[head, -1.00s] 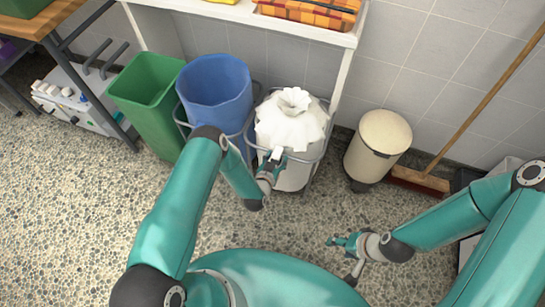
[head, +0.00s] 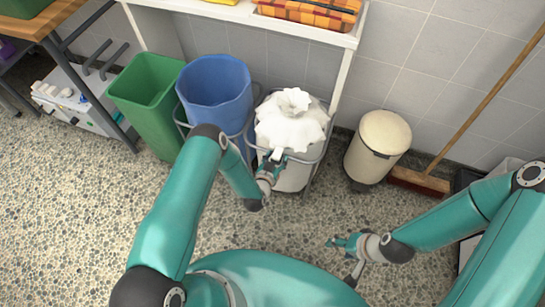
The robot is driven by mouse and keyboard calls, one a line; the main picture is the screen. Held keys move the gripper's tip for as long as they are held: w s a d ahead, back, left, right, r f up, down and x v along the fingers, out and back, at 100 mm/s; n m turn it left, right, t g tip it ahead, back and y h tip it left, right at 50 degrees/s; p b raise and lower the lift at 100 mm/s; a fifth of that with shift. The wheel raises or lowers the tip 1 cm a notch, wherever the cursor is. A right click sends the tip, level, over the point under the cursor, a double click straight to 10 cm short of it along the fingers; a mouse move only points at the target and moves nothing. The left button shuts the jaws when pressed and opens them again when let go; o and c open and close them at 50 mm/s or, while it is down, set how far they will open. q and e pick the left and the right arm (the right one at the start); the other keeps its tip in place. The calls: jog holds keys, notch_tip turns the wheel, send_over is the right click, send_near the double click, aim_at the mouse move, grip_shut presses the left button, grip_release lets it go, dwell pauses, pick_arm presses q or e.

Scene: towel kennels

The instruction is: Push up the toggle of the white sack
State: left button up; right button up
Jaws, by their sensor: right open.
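The white sack (head: 292,128) stands in a wire holder, its gathered neck (head: 293,100) puckered at the top. A small white piece (head: 277,154), perhaps the toggle, shows at the sack's front, at the tip of my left gripper (head: 274,161). My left gripper reaches up to the front of the sack; whether its fingers are closed on the small piece is too small to tell. My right gripper (head: 338,242) is open and empty, low over the floor to the right, away from the sack.
A blue bin (head: 216,92) and a green bin (head: 150,100) stand left of the sack. A cream pedal bin (head: 378,148) and a broom (head: 420,180) are to the right. A white shelf (head: 330,36) with folded orange cloth overhangs behind. The speckled floor in front is mostly clear.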

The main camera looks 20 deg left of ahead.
pick_arm(q)
jog(key=shift+o, duration=0.3)
jog(key=shift+s, duration=0.1)
jog(key=v, duration=1.1)
jog(key=shift+s, duration=0.35)
jog(key=shift+r, duration=0.15)
